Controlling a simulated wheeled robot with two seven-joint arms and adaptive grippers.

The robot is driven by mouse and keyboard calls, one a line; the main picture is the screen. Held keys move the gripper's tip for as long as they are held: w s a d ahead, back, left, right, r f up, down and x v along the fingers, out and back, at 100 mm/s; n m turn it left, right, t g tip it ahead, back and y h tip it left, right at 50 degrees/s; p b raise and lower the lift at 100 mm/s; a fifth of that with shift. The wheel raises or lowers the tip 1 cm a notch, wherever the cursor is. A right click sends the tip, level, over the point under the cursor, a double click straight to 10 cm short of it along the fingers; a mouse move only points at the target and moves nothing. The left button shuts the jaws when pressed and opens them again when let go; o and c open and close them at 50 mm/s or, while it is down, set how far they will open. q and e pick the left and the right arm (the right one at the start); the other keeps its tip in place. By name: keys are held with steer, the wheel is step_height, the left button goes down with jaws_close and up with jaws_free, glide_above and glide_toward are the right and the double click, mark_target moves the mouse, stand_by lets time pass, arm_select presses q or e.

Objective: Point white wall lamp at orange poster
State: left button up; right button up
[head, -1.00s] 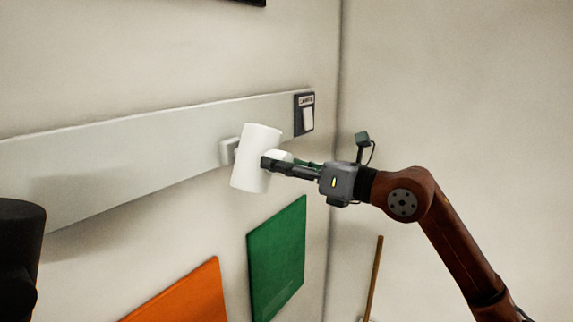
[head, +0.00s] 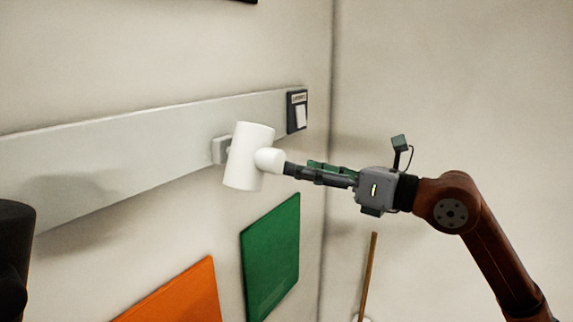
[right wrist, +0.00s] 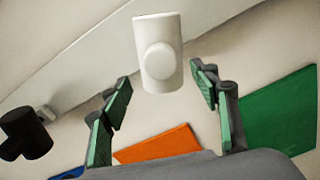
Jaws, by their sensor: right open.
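The white wall lamp (head: 245,170) is a cylinder on a wall mount, with a round white knob (head: 270,161) on its side. It tilts slightly, its lower end down and a little left in the head view. The orange poster (head: 180,295) is on the wall below it, to the left. My right gripper (head: 290,169) is open and empty, just right of the knob. In the right wrist view the lamp (right wrist: 158,75) shows beyond my parted fingers (right wrist: 162,85), and the orange poster (right wrist: 160,143) lies below. My left gripper is out of view.
A green poster (head: 270,255) hangs right of the orange one. A black cylindrical lamp (right wrist: 25,135) is at the left. A pale rail (head: 90,165) with a switch plate (head: 297,111) runs along the wall. A thin wooden stick (head: 369,270) stands near the corner.

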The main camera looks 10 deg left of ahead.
steer(key=shift+v, duration=1.95)
steer(key=shift+f, duration=0.1)
